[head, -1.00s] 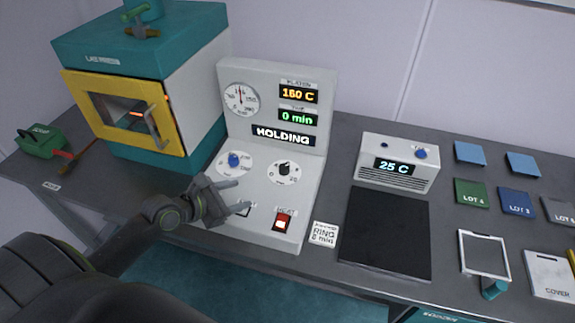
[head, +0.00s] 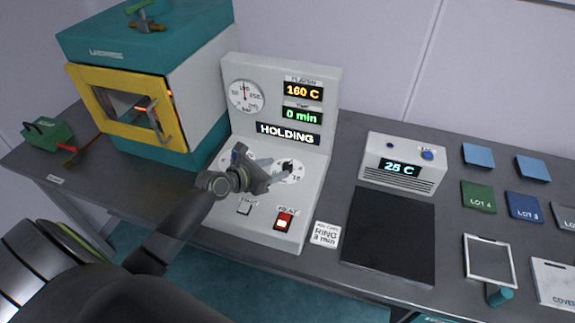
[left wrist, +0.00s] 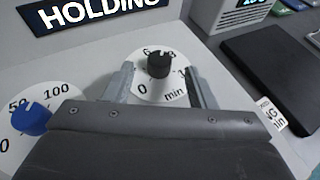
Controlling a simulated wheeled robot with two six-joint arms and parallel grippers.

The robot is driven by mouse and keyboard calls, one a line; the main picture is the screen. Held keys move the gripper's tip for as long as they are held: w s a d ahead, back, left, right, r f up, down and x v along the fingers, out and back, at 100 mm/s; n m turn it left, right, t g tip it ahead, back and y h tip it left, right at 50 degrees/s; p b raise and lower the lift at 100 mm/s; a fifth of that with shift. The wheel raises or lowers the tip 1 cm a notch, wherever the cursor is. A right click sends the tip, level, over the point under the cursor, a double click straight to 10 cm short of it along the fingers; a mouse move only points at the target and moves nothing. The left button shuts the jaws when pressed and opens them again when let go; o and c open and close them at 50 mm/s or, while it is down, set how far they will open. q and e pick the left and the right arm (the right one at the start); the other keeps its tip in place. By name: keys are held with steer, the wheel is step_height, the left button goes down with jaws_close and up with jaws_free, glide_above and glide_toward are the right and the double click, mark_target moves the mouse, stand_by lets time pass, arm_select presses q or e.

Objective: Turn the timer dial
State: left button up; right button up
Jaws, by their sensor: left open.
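The timer dial is a black knob (left wrist: 160,65) on a round white scale marked in minutes, on the sloped front of the grey control panel (head: 262,226). In the head view the timer knob (head: 287,167) shows just beyond my fingertips. My left gripper (head: 277,168) is open, with its fingers pointing at the dial. In the left wrist view the two fingers (left wrist: 158,80) stand apart to the left and right of the knob, and I cannot tell whether either touches it. The panel's time display (head: 302,116) reads 0 min. My right gripper is not in view.
A blue knob (left wrist: 31,118) sits left of the timer dial, close to my gripper. A red switch (head: 284,220) is below the dial. A 25 C box (head: 402,163) and black plate (head: 388,235) lie to the right.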

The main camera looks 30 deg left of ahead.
mark_target(286, 166)
arm_select(q)
steer(key=x, duration=0.5)
steer(key=shift+w+d+f, duration=0.15)
steer(key=shift+w+d, duration=0.05)
steer(key=shift+w, duration=0.2)
steer(key=c, duration=1)
steer(key=b, duration=0.1)
steer(key=m+h+b, duration=0.1)
steer(key=shift+a+f+m+g+b, duration=0.1)
steer(key=shift+f+m+g+b, duration=0.2)
steer(key=shift+g+b, duration=0.1)
steer(key=shift+r+m+g+h+b, duration=0.15)
steer(key=shift+m+g+h+b, duration=0.45)
steer(key=shift+h, duration=0.4)
steer(key=o, duration=1)
steer(key=shift+r, duration=0.1)
